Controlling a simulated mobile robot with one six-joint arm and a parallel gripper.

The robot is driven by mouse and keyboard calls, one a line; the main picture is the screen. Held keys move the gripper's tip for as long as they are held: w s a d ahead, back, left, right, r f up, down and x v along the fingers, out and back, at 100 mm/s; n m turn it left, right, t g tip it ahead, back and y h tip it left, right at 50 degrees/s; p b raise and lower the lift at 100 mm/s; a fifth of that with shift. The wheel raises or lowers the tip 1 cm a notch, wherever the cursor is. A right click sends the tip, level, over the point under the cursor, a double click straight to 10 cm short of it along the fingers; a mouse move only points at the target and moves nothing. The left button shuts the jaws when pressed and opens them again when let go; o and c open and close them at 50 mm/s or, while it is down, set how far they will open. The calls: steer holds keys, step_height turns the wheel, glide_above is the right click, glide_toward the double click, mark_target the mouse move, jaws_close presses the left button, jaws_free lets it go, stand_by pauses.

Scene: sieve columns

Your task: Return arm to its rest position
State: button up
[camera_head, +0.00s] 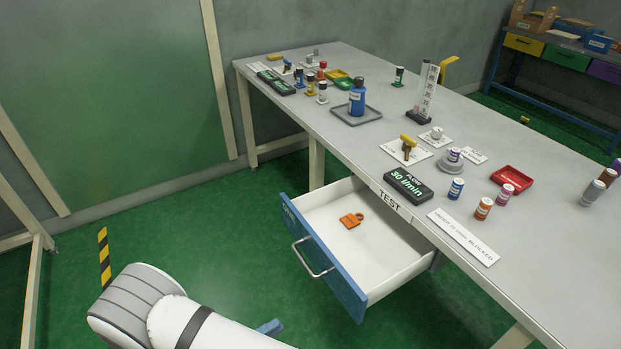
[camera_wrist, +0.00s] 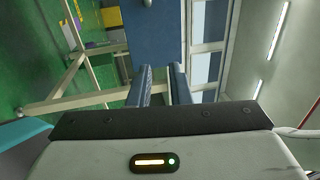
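My arm, white and grey with a dark band, is low at the bottom left in the head view, in front of the workbench (camera_head: 330,120) and clear of it. In the wrist view my gripper (camera_wrist: 161,70) shows two blue fingers with a gap between them and nothing held. The wrist camera faces away from the bench top, toward a blue panel (camera_wrist: 158,35), green floor and ceiling lights. A small blue part shows beside the arm in the head view; I cannot tell if it is a fingertip.
A blue-fronted drawer (camera_head: 325,262) stands open beside my arm, with an orange tag (camera_head: 351,220) inside. The bench holds several small vials, a blue bottle (camera_head: 357,98), a flow display (camera_head: 408,185) and a red tray (camera_head: 511,179). Green floor is free left of the drawer.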

steer(key=d+r+n+g+y+p, duration=0.2)
steer(key=d+r+n+y, duration=0.3)
steer(key=d+r+n, duration=0.3)
steer(key=d+r+n+g+y+p, duration=0.3)
steer(key=d+r+n+y, duration=0.3)
steer(key=r+n, duration=0.6)
steer(key=d+r+n+g+y+p, duration=0.2)
steer(key=d+r+n+y+p, duration=0.2)
steer(key=d+r+n, duration=0.5)
step_height(320, 180, up, 8)
steer(key=shift+s+d+f+n+g+y+p, duration=0.15)
steer(key=shift+d+n+g+y+p, duration=0.4)
steer(key=shift+y, duration=0.65)
steer(key=shift+d, duration=0.1)
